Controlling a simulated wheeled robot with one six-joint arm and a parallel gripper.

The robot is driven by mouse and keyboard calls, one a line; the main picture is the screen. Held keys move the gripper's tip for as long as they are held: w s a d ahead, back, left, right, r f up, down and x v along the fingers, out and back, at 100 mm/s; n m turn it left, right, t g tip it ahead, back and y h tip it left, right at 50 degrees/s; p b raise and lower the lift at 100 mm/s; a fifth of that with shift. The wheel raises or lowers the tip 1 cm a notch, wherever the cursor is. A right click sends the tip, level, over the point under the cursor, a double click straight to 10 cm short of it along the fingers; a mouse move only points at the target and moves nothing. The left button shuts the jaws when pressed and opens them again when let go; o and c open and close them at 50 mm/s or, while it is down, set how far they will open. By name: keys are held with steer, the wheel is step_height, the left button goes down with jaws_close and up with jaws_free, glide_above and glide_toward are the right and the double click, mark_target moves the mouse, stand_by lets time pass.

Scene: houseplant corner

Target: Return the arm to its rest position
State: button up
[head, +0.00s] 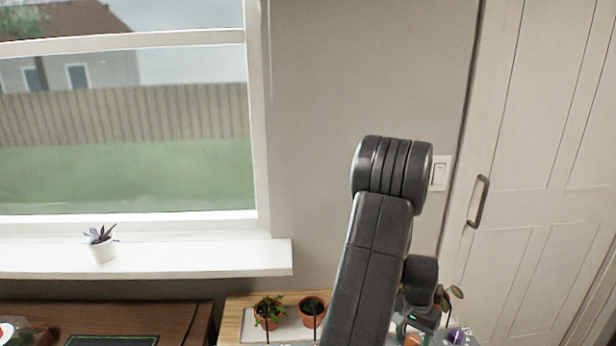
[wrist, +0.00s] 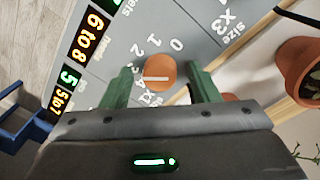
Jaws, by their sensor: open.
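My gripper (wrist: 160,72) is open, its two green fingers apart on either side of an orange-brown round knob (wrist: 160,72) in the wrist view. The knob has a white line across it and sits on a grey panel (wrist: 205,50) with printed numbers around it. I cannot tell whether the fingers touch the knob. In the head view my arm reaches down over the wooden plant table (head: 232,318), with my gripper (head: 418,324) low at the right. Its fingertips are hard to make out there.
Potted plants (head: 269,318) (head: 312,312) stand left of my arm; a terracotta pot (wrist: 302,68) is right in the wrist view. Lit displays (wrist: 85,38) and a blue frame (wrist: 20,128) are left. A succulent (head: 102,246) stands on the windowsill (head: 200,262). A door (head: 540,150) is right.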

steer(key=m+p, duration=0.2)
steer(key=m, duration=0.2)
steer(key=shift+r, duration=0.15)
step_height(320, 180, up, 14)
steer(key=a, duration=0.2)
steer(key=shift+s+a+r+b, duration=0.15)
steer(key=shift+s+r+b, duration=0.15)
steer(key=shift+s, duration=0.1)
steer(key=shift+s+a, duration=0.1)
